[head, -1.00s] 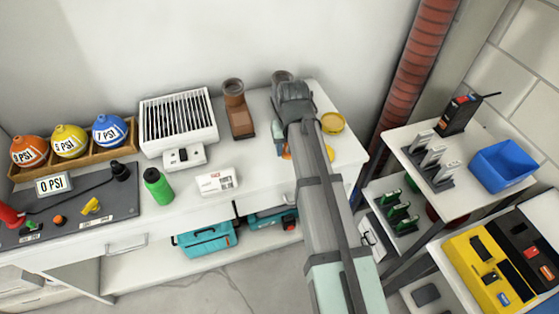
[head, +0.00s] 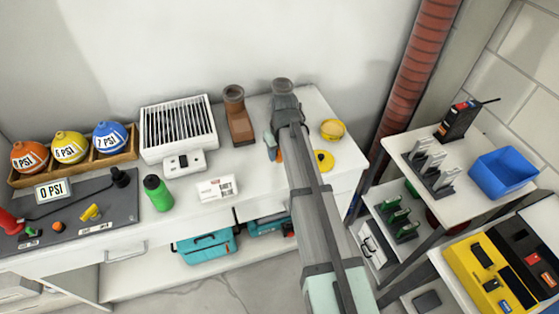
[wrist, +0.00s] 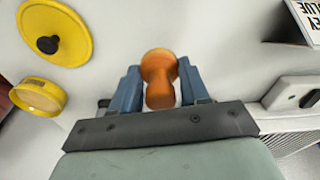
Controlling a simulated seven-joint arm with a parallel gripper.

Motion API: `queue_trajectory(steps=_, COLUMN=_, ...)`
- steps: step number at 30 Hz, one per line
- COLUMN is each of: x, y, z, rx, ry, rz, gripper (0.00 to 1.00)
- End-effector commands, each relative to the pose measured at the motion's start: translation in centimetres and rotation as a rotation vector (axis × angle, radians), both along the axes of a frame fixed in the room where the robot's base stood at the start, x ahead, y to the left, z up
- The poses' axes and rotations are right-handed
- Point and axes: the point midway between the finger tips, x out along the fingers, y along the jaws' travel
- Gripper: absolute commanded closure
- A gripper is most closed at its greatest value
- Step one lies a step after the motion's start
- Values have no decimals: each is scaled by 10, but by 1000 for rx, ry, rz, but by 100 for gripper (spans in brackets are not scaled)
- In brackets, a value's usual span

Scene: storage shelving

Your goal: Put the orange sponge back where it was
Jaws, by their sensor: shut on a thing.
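The orange sponge (wrist: 158,75) shows in the wrist view as a rounded piece with a narrow waist. My gripper (wrist: 160,84) is shut on it, with one blue-grey finger on each side. In the head view only a small bit of the sponge (head: 280,156) shows beside my arm, most of it hidden. There my gripper (head: 272,146) is over the right part of the white workbench (head: 255,180), left of a yellow lid. I cannot tell whether the sponge touches the bench top.
The yellow lid with a black knob (head: 323,160) and a yellow round container (head: 333,130) lie to the right. A brown boot (head: 238,115) stands to the left. A white label box (head: 217,188) and green bottle (head: 158,193) are farther left. Bench between boot and gripper is clear.

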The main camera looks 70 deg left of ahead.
Motion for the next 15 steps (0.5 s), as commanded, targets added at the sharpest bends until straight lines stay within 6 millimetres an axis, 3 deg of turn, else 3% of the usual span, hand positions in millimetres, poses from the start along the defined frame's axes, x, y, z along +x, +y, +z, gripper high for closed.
queue_trajectory(steps=15, x=0, y=0, z=-44, rx=1, ry=0, rz=-1, gripper=84)
